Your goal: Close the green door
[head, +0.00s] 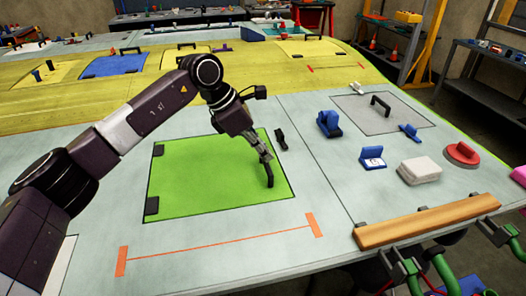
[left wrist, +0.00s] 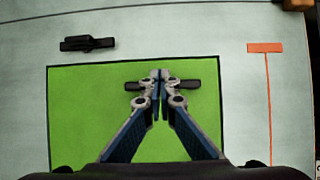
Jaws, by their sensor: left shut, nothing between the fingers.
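The green door (head: 205,182) lies flat in the pale wing panel, level with its surface as far as I can see. Two black hinges (head: 152,206) sit on its left edge. A black handle (head: 269,177) stands near its right edge; it also shows in the left wrist view (left wrist: 184,86), partly hidden by my fingers. A black latch (head: 281,139) sits on the panel just beyond the door's far right corner. My left gripper (head: 267,158) is shut and empty, its tips over the door at the handle; I cannot tell whether they touch. My right gripper is not in view.
To the right are a blue clamp (head: 329,124), a blue-handled block (head: 373,157), a stack of white cloths (head: 419,170) and a red disc tool (head: 462,154). A wooden bar (head: 428,220) lies along the front edge. An orange marking (head: 220,242) crosses bare panel before the door.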

